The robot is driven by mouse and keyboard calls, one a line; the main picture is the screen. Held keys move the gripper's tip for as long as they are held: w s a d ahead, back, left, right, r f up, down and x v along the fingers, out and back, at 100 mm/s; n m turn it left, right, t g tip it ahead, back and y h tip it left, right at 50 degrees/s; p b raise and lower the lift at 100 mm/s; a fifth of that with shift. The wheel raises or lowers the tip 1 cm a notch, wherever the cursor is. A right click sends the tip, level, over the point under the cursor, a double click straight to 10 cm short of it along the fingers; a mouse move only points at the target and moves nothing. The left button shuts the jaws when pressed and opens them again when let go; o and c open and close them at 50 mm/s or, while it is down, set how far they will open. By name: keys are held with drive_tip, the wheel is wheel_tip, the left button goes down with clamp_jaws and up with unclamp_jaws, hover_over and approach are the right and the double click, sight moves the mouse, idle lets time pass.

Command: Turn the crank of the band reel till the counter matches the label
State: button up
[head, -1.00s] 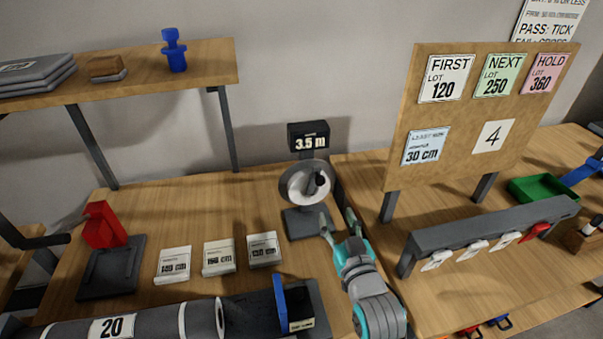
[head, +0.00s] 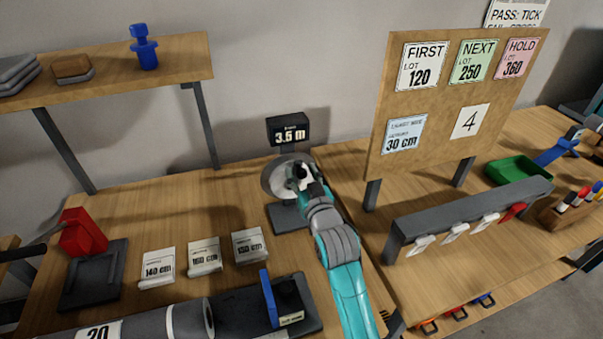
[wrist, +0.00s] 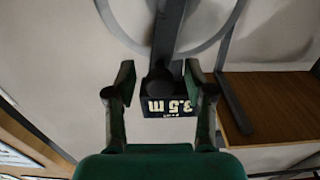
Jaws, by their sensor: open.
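The band reel (head: 275,183) is a pale grey disc on a dark base at the back of the bench. Its dark crank knob (head: 300,170) is at the upper right of the disc. The black counter (head: 289,131) above reads 3.5 m; it shows upside down in the wrist view (wrist: 168,107). My gripper (head: 305,182) is at the crank and hides part of the reel. In the wrist view, its open fingers (wrist: 160,82) stand on either side of the dark knob (wrist: 158,84), with gaps visible. I cannot tell which label belongs to the reel.
A board (head: 400,165) with lot labels and a 30 cm card stands right. A grey rail (head: 470,215) stands before it. A grey roll (head: 150,322) lies in front.

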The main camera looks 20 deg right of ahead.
drive_tip(key=shift+w, duration=0.2)
clamp_jaws()
idle(0.3)
